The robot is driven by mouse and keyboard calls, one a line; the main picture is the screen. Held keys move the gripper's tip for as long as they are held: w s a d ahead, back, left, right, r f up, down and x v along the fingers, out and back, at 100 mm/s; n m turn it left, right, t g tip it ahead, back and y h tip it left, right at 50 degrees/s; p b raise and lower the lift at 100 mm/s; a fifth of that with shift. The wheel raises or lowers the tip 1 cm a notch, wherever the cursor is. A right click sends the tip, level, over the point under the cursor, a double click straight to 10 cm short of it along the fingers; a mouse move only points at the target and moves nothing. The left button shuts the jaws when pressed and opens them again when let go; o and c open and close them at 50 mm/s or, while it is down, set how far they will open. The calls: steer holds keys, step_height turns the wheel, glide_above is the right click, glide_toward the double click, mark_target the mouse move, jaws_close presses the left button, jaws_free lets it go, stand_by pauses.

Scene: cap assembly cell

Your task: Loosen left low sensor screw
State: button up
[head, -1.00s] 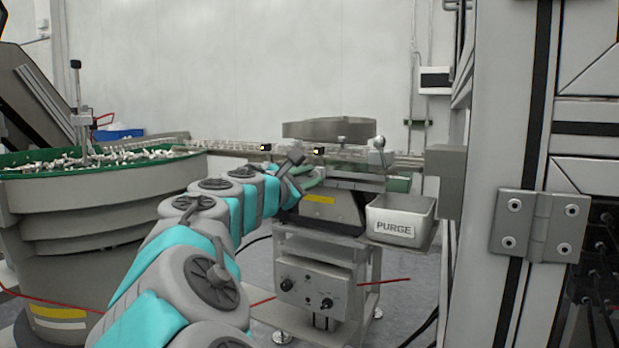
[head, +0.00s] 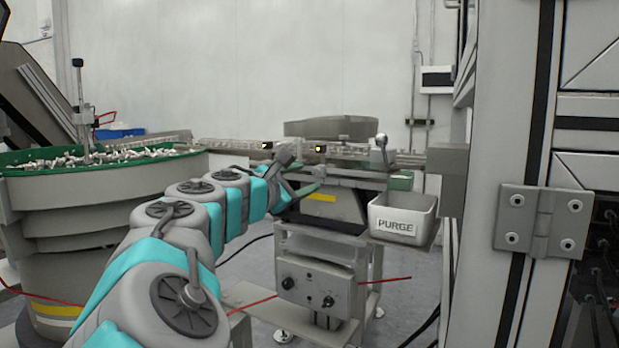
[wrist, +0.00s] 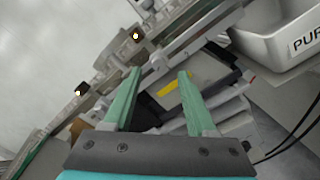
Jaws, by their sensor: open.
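Two small dark sensors with lit faces sit along the rail: the left sensor (head: 266,146) and the right sensor (head: 320,149). In the wrist view, the left sensor (wrist: 80,91) is at the left and the right sensor (wrist: 136,36) is near the top. Their screws are too small to make out. My gripper (wrist: 160,72) has two green fingers, apart with nothing between them. It also shows in the head view (head: 312,188), in front of and below the rail. The fingertips look close to the rail in the wrist view; contact cannot be told.
A grey PURGE bin (head: 402,212) hangs right of my gripper. A control box (head: 314,280) stands below the rail. A large bowl feeder (head: 85,215) full of parts is at left. A hinged machine frame (head: 510,120) closes off the right.

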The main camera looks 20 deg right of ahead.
steer(key=shift+v, duration=2.15)
